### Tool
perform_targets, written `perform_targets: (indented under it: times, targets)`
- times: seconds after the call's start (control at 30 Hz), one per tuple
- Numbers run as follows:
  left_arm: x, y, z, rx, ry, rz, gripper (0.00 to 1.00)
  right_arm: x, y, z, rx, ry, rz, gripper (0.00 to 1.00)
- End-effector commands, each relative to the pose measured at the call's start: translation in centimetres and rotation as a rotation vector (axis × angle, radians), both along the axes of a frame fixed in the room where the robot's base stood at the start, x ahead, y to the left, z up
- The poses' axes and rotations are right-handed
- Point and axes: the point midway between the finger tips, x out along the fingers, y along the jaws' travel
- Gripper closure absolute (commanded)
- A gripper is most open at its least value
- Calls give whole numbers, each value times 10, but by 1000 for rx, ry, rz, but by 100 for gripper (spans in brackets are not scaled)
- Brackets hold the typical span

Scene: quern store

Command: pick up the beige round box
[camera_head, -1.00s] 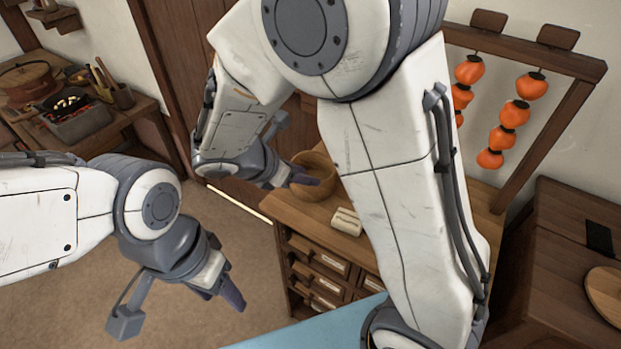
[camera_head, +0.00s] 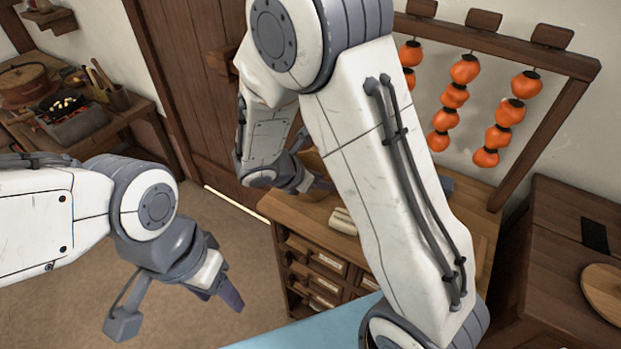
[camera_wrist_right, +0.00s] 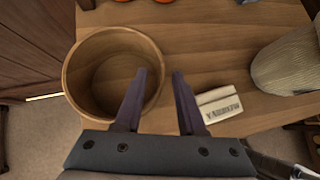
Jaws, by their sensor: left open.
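A beige, ribbed round container (camera_wrist_right: 285,65), which looks like the beige round box, lies at the right of the right wrist view, partly cut off by the edge. In the head view my right arm hides it. My right gripper (camera_wrist_right: 159,75) is open and empty, its fingers apart over the wooden top, to the left of the container and not touching it. It also shows in the head view (camera_head: 318,187). My left gripper (camera_head: 230,293) is open and empty over the floor, away from the cabinet.
A wooden bowl (camera_wrist_right: 110,75) stands just left of my right fingers. A pale block lettered like "YARROW" (camera_wrist_right: 220,106) lies between the fingers and the container.

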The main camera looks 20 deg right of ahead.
Motion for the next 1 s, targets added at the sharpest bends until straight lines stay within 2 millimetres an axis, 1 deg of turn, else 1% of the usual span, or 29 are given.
perform_targets:
  times: [0.03,0.07,0.1,1.0]
  targets:
    - [0,0,0,0,0,0,44,0,0,0,0,0,0,84]
    - [0,0,0,0,0,0,44,0,0,0,0,0,0,95]
    - [0,0,0,0,0,0,44,0,0,0,0,0,0,100]
    - [0,0,0,0,0,0,44,0,1,0,1,0,0,100]
